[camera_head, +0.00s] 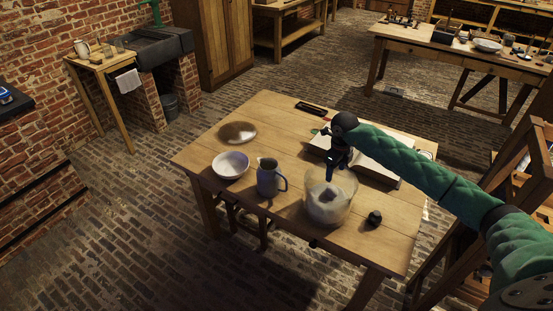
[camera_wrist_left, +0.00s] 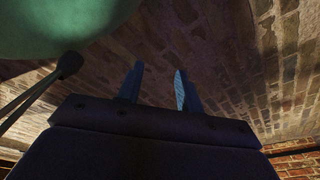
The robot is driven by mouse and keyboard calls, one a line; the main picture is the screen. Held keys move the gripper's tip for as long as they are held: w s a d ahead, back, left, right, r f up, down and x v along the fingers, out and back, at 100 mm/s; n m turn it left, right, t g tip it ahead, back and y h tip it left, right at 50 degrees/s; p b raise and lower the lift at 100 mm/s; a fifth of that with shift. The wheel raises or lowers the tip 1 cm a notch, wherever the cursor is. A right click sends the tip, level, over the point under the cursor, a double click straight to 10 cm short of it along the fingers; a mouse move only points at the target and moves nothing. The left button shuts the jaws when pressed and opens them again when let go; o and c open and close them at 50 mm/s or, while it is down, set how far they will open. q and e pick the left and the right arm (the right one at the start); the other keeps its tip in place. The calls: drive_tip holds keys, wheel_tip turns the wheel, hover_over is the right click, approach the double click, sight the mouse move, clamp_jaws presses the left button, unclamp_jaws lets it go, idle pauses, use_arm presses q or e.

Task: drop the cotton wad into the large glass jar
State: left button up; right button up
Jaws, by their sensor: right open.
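The large glass jar (camera_head: 345,214) stands near the front right of the wooden table. A whitish mass with a darker grey patch (camera_head: 328,197) shows inside it; I cannot tell for sure whether this is the cotton wad. I make out no separate wad elsewhere.
A blue-grey jug (camera_head: 268,178), a white bowl (camera_head: 230,165) and a round plate (camera_head: 237,132) stand left of the jar. A small black object (camera_head: 374,218) lies to its right. A pale flat board or book (camera_head: 384,174) lies under my right arm. A dark tray (camera_head: 311,108) lies behind.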

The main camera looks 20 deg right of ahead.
use_arm(q)
drive_tip(key=shift+w+d+r+b, duration=0.35)
drive_tip(key=shift+w+r, duration=0.2)
drive_tip(key=shift+w, duration=0.1)
drive_tip(key=shift+w+d+r+b, duration=0.3)
drive_tip(key=shift+w+r, duration=0.2)
drive_tip(key=shift+w, duration=0.15)
drive_tip(key=shift+w+d+r+b, duration=0.35)
drive_tip(key=shift+w+r, duration=0.2)
drive_tip(key=shift+w, duration=0.1)
use_arm(e)
drive_tip(key=shift+r, duration=2.7)
